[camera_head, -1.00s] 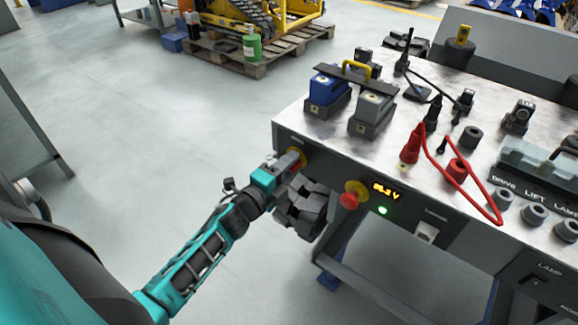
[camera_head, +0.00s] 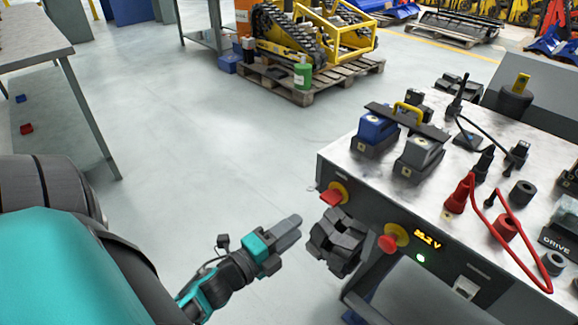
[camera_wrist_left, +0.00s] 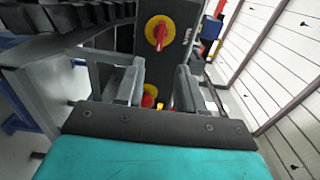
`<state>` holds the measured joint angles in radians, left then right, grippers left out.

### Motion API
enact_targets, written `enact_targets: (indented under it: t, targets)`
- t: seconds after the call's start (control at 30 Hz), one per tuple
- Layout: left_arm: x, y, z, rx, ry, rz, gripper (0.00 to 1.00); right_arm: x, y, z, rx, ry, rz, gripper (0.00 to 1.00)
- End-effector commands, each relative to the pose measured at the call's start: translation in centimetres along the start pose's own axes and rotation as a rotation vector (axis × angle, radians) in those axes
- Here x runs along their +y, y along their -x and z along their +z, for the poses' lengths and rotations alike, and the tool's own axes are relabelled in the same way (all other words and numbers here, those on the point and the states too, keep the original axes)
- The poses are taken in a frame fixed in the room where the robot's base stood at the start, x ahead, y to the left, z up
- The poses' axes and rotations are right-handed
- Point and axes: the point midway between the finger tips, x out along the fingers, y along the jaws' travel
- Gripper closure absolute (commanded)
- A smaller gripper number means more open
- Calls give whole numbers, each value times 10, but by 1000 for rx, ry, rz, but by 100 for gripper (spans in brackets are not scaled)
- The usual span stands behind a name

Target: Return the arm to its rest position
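My left gripper (camera_head: 292,230) is held in the air left of the bench front (camera_head: 440,230), apart from it, with nothing in it. In the left wrist view its two fingers (camera_wrist_left: 158,88) stand apart with a gap between them. A red switch handle on a yellow disc (camera_head: 334,194) sits on the bench front at its left end. A second red knob on yellow (camera_head: 393,238) is to its right, by a lit voltage display (camera_head: 427,240) and a green lamp (camera_head: 420,258). A red handle on yellow (camera_wrist_left: 159,33) also shows ahead of the fingers in the left wrist view. My right gripper is not in view.
A dark blocky part (camera_head: 338,243) stands out below the left switch, close right of my gripper. The bench top holds a blue block (camera_head: 374,134), a grey block (camera_head: 418,158) and red and black leads. Floor at the middle left is clear; a grey table (camera_head: 35,45) stands left.

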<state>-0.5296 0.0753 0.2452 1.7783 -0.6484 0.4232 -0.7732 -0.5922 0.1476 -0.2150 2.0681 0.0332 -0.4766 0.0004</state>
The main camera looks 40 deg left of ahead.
Motion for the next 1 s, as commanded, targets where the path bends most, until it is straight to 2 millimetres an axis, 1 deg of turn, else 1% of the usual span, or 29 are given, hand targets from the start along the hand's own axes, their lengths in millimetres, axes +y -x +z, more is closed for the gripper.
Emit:
enact_targets:
  t: [0.1,0.57,0.67,0.77,0.83,0.87,0.9,0.97,1.0]
  targets:
    - [0,3,0,0,0,0,62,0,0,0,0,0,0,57]
    - [0,2,0,0,0,0,62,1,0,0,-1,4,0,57]
    - [-4,2,-2,-9,46,10,62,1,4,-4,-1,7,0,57]
    - [-15,1,-12,-44,234,54,62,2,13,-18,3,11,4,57]
    - [-21,1,-24,-87,450,113,62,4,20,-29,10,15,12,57]
    - [-22,2,-31,-108,554,146,62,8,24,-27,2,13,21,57]
    - [-22,5,-42,-138,693,193,62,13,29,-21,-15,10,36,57]
    - [-21,11,-61,-185,893,270,62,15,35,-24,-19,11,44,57]
    - [-19,16,-74,-216,1013,323,62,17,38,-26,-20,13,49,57]
